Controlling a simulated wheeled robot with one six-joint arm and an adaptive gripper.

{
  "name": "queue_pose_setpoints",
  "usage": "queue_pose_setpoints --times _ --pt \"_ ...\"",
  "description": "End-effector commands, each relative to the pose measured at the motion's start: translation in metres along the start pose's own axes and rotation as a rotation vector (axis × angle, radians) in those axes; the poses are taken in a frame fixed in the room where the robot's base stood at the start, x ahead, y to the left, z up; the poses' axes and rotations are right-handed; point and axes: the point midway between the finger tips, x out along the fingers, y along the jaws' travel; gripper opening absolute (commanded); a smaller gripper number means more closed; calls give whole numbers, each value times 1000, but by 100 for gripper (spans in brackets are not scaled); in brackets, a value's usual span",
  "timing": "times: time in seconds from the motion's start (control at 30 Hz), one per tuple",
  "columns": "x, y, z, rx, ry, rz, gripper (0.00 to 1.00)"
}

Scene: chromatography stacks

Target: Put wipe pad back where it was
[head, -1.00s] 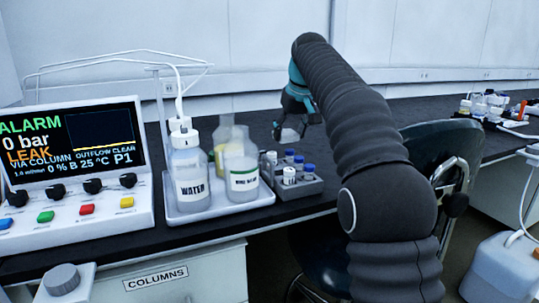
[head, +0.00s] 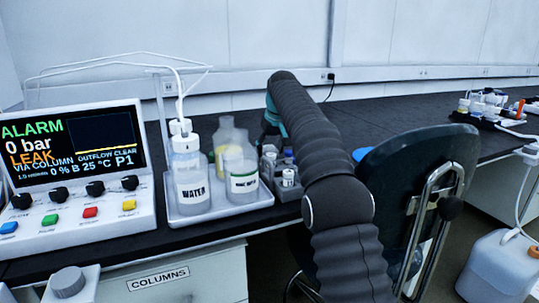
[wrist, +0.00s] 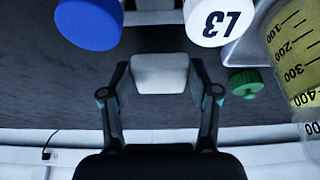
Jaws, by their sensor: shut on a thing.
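The wipe pad (wrist: 160,66) is a small whitish block in the wrist view. My gripper (wrist: 160,84) is shut on it, one finger at each side. The pad is above or at the dark bench top; I cannot tell whether it touches.
A blue cap (wrist: 88,22), a white cap marked L3 (wrist: 218,22), a green cap (wrist: 246,83) and a graduated bottle (wrist: 300,62) are close by. The grey vial rack (head: 290,193) stands beside the bottle tray (head: 215,211). A chair (head: 405,180) stands at the bench.

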Motion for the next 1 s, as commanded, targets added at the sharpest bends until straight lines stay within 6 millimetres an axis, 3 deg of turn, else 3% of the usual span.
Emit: queue_pose_setpoints --times 0.23,0.67,0.7,0.77,1.0 --pt "20 0 9 0 -1 0 29" --pt "24 0 10 0 -1 0 29" --pt "24 0 10 0 0 0 69" --pt "23 0 10 0 0 0 84" --pt "23 0 10 0 0 0 86"
